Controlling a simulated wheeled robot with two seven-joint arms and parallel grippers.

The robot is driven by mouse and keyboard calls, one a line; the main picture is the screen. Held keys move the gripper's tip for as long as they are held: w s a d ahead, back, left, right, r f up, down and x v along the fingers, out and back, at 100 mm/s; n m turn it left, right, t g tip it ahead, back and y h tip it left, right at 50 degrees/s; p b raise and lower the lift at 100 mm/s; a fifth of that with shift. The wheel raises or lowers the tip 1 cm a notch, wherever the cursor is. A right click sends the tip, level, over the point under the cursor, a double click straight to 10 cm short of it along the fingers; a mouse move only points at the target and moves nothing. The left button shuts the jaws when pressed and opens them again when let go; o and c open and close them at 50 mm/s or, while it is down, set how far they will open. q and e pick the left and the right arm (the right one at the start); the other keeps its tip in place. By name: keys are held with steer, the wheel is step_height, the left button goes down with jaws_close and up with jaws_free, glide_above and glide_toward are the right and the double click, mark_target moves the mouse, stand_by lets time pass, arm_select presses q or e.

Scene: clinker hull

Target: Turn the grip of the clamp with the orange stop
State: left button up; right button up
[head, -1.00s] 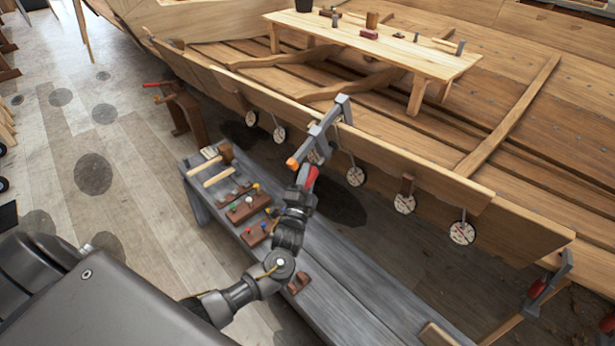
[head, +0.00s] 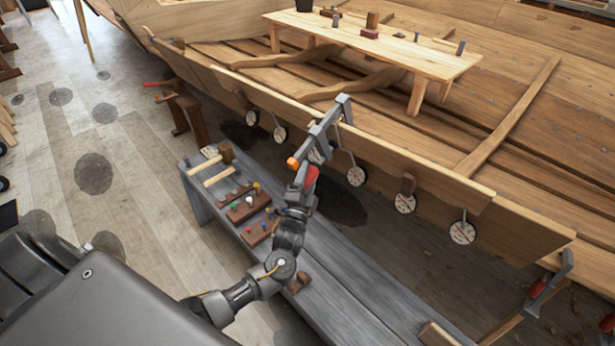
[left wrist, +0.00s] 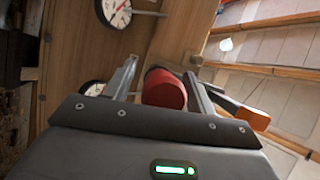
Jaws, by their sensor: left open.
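The clamp (head: 328,122) with the orange stop (head: 293,163) is a grey bar clamp on the top edge of the hull plank. Its red grip (head: 312,175) hangs below the bar, beside my left gripper (head: 304,176). In the left wrist view the red grip (left wrist: 164,89) lies between the two fingers of my open left gripper (left wrist: 162,84). The orange stop (left wrist: 240,113) shows there just right of the right finger. I cannot tell whether either finger touches the grip. My right gripper is not in view.
A grey bench (head: 345,287) under my left arm holds a mallet (head: 226,153) and brown blocks with coloured pegs (head: 249,207). Round dials (head: 356,176) hang along the plank (head: 390,160). Another clamp with a red grip (head: 536,290) stands at the lower right.

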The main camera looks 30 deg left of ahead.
arm_select(q)
steer(key=b+v, duration=0.2)
steer(key=v, duration=0.8)
steer(key=shift+s, duration=0.4)
steer(key=shift+d+f, duration=0.1)
steer(key=shift+f, duration=0.05)
stand_by(0.5)
